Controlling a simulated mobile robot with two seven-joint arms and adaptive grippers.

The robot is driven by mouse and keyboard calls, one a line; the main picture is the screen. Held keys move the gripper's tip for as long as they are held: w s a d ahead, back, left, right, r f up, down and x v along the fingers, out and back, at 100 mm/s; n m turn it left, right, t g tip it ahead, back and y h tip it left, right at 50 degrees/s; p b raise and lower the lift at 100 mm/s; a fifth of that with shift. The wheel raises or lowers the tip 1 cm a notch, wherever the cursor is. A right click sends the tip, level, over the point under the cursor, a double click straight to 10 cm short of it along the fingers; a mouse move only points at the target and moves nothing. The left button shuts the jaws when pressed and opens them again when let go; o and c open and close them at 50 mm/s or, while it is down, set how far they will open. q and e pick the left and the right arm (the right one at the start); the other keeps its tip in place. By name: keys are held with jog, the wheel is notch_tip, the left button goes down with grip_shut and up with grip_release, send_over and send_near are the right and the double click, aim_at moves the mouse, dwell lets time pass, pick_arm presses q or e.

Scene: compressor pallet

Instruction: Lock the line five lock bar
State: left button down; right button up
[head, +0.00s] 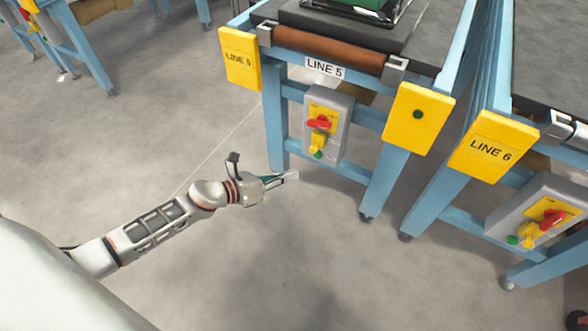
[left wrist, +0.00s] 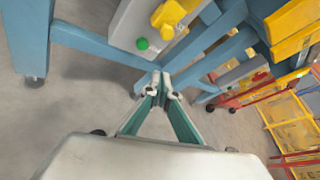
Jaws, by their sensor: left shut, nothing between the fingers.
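The line 5 control box (head: 341,122) is grey and hangs on the blue frame under the "LINE 5" label (head: 325,69). It has a red handle (head: 319,122), a yellow bar-like part (head: 318,140) below it and a green button (head: 318,155). In the left wrist view, the yellow part (left wrist: 172,14) and green button (left wrist: 142,44) show at the top; the red handle is out of view. I cannot tell whether the bar is locked. My left gripper (head: 293,177) is shut and empty, below and left of the box, apart from it. Its fingertips (left wrist: 158,88) meet in the wrist view.
The line 6 control box (head: 500,213) hangs on a second blue frame at the right. Yellow plates (head: 418,115) and blue legs (head: 276,115) stand around the line 5 box. A brown roller (head: 328,48) lies above it. The grey floor at the front is clear.

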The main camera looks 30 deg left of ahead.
aim_at(316, 143)
pick_arm(q)
jog(key=f+b+x, duration=0.1)
jog(key=b+x, duration=0.1)
jog(key=x, duration=0.6)
jog(key=r, duration=0.1)
jog(key=a+r+p, duration=0.1)
jog(key=w+r, duration=0.1)
jog(key=r, duration=0.1)
jog(key=shift+a+r+p, duration=0.1)
jog(key=shift+a+p, duration=0.2)
jog(key=shift+p, duration=0.1)
pick_arm(e)
jog(key=shift+s+a+f, duration=0.1)
jog(key=shift+f, duration=0.05)
